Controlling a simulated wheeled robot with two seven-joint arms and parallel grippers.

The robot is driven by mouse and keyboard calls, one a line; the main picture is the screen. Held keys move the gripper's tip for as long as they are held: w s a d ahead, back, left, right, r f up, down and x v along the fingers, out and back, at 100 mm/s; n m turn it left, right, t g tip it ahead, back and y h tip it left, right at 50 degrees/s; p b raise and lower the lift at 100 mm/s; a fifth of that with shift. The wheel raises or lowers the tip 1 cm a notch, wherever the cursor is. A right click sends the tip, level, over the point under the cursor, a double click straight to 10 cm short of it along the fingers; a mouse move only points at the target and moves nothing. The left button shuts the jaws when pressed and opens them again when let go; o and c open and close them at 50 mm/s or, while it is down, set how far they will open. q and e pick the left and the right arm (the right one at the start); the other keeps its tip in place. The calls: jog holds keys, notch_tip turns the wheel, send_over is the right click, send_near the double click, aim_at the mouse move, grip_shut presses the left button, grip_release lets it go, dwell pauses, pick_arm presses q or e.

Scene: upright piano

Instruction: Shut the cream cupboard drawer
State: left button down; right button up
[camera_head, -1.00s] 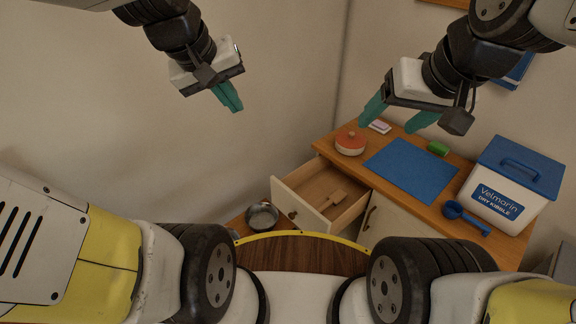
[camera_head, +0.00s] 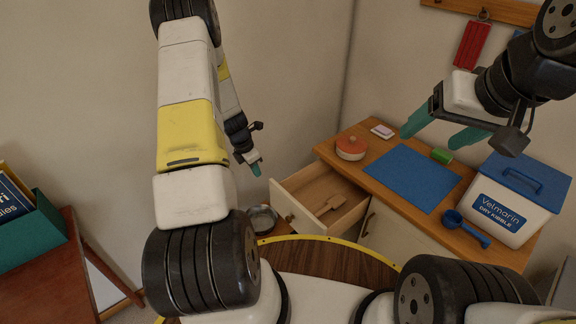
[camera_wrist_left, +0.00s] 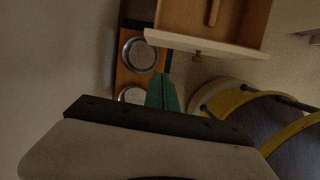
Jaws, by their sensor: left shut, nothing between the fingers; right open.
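The cream cupboard drawer (camera_head: 299,211) is pulled out from the wooden-topped cupboard (camera_head: 392,221), with a wooden utensil (camera_head: 330,205) lying in it. My left gripper (camera_head: 256,168) is shut and empty, to the left of the drawer and above it in the head view. In the left wrist view the green fingertips (camera_wrist_left: 163,92) lie together, and the drawer front (camera_wrist_left: 205,43) with its knob (camera_wrist_left: 197,55) shows beyond them, apart from them. My right gripper (camera_head: 432,134) is open and empty above the cupboard top.
Metal bowls (camera_wrist_left: 140,54) stand low beside the drawer. A side table (camera_head: 62,262) is at left.

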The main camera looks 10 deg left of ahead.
pick_arm(q)
jog(key=w+d+x, duration=0.2)
jog(key=x, duration=1)
jog(key=shift+w+n, duration=0.2)
jog(key=shift+n, duration=0.2)
jog(key=shift+w, duration=0.1)
